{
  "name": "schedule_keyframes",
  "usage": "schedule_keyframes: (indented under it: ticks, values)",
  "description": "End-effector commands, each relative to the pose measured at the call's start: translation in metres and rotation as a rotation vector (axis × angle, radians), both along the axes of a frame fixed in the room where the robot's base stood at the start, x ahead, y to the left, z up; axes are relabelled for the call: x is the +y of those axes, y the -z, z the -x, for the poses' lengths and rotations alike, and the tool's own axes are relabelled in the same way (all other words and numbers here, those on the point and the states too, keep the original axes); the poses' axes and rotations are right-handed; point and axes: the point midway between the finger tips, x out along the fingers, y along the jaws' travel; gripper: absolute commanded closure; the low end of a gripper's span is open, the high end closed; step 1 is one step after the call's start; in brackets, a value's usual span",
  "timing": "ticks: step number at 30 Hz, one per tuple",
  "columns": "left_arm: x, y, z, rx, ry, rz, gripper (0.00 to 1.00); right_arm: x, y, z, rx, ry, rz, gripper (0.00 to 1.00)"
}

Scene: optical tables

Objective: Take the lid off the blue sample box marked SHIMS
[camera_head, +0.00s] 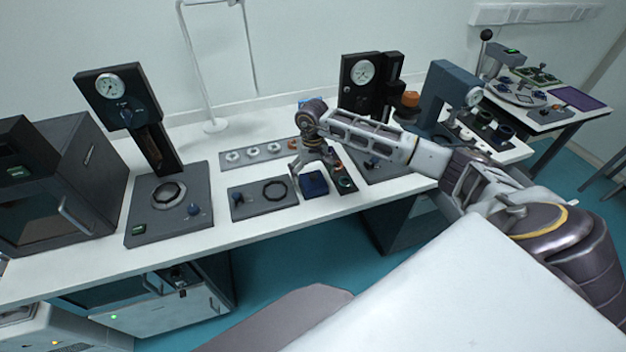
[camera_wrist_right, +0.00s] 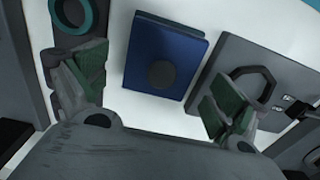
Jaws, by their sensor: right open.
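A small blue square box (camera_head: 314,184) stands on the white table near its front edge. In the wrist view its blue lid (camera_wrist_right: 165,40) is on, with a round dark knob (camera_wrist_right: 162,74) on top. No SHIMS marking is readable. My right gripper (camera_head: 312,168) is over the box, pointing down. In the wrist view the right gripper (camera_wrist_right: 155,96) is open, one finger on each side of the box, with gaps between the fingers and the box. Nothing is held. My left gripper is not in view.
A grey plate with a dark octagonal ring (camera_head: 274,191) lies left of the box. A narrow fixture with a teal ring (camera_head: 345,183) lies right of it. Behind is a grey strip with several washers (camera_head: 252,152). Gauge stands (camera_head: 120,97) rise at the back left and right.

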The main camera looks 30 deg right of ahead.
Motion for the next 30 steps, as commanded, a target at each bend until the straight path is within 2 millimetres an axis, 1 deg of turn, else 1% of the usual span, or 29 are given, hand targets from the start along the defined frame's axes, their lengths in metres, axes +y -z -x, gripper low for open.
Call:
schedule_keyframes:
  ticks: [4, 26, 30]
  values:
    - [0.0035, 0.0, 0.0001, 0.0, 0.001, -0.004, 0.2, -0.0001, -0.0001, 0.0, 0.0, 0.0, 0.0, 0.05]
    - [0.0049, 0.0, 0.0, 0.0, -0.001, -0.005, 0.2, 0.0, 0.001, 0.0007, 0.002, 0.0, 0.001, 0.99]
    - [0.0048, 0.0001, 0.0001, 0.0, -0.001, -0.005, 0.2, 0.0, 0.0015, 0.001, 0.003, 0.0, 0.0, 0.99]
